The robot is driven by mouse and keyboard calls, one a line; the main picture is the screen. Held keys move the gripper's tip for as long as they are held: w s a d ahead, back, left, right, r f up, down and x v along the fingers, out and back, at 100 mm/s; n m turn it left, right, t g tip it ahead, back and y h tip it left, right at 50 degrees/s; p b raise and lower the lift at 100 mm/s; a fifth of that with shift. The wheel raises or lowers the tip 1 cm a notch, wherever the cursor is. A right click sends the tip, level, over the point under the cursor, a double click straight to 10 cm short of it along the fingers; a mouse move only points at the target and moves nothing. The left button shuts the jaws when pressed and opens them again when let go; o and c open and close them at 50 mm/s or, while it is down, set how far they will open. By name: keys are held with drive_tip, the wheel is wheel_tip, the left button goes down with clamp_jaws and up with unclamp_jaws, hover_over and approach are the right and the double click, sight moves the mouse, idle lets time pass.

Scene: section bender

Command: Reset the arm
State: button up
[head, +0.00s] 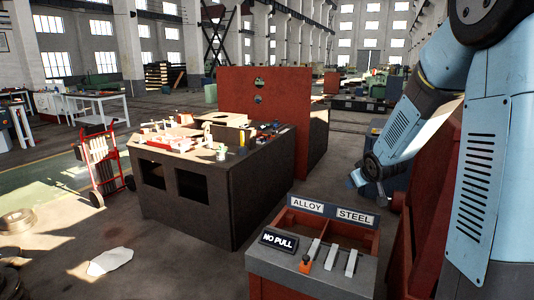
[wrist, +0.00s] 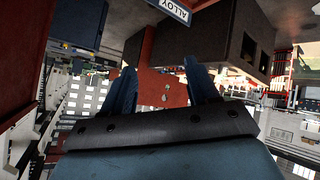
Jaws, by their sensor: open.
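My gripper (wrist: 162,78) is open and empty in the wrist view, its two dark blue fingers spread apart with a red panel (wrist: 162,92) far behind the gap. In the head view my light-blue arm (head: 483,165) fills the right side, folded beside the console. The end of the arm there is partly hidden and its fingers cannot be made out clearly. The console (head: 312,270) carries ALLOY and STEEL signs, a NO PULL plate and several levers, one with an orange base. The ALLOY sign (wrist: 170,8) also shows upside down at the top of the wrist view.
A dark workbench (head: 205,195) with tools and parts on top stands left of centre, with the red panel (head: 290,105) behind it. A red hand truck (head: 103,160) stands at the left. A white sheet (head: 110,262) lies on the floor. Floor between bench and console is clear.

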drive_tip(key=s+a+r+m+g+h, duration=0.1)
drive_tip(key=s+r, duration=0.4)
drive_tip(key=s, duration=0.3)
drive_tip(key=s+a+r+m+g, duration=0.1)
drive_tip(key=s+r+m, duration=0.1)
drive_tip(key=s+r, duration=0.45)
drive_tip(key=s+a+g, duration=0.1)
drive_tip(key=s+a, duration=0.1)
drive_tip(key=s, duration=0.8)
drive_tip(key=s+a+r+m+g+y, duration=0.1)
drive_tip(key=s+a, duration=0.1)
drive_tip(key=s, duration=0.8)
drive_tip(key=shift+s+a+m+g, duration=0.25)
drive_tip(key=shift+a+m+g, duration=0.05)
